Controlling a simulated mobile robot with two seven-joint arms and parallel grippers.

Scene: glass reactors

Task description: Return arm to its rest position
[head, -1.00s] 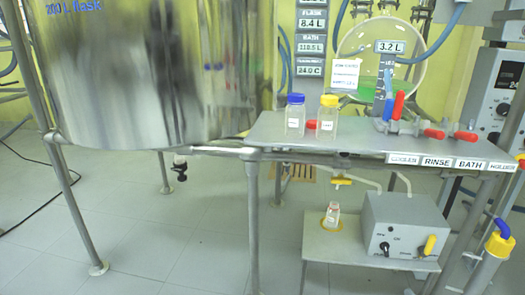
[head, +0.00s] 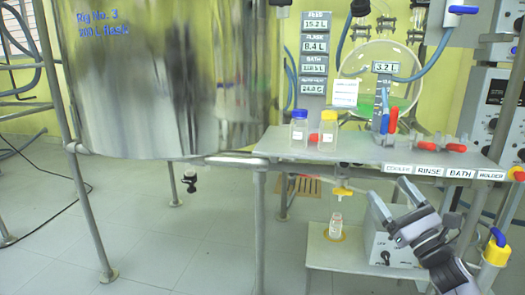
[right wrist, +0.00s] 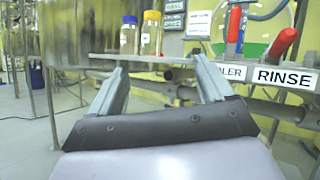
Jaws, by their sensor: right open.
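My right gripper (head: 392,203) is at the lower right of the head view, in front of the shelf edge and the control box. Its two fingers are spread, with nothing between them. In the right wrist view the open fingers (right wrist: 160,80) point toward the shelf front, below the bottles and left of the RINSE label. My left gripper is not in view.
A metal shelf (head: 285,145) holds a blue-capped bottle (head: 299,130), a yellow-capped bottle (head: 328,131) and red-handled valves. A small bottle (head: 336,225) and a grey control box (head: 380,246) stand below. A large steel vessel (head: 160,90) fills the left. Floor in front is clear.

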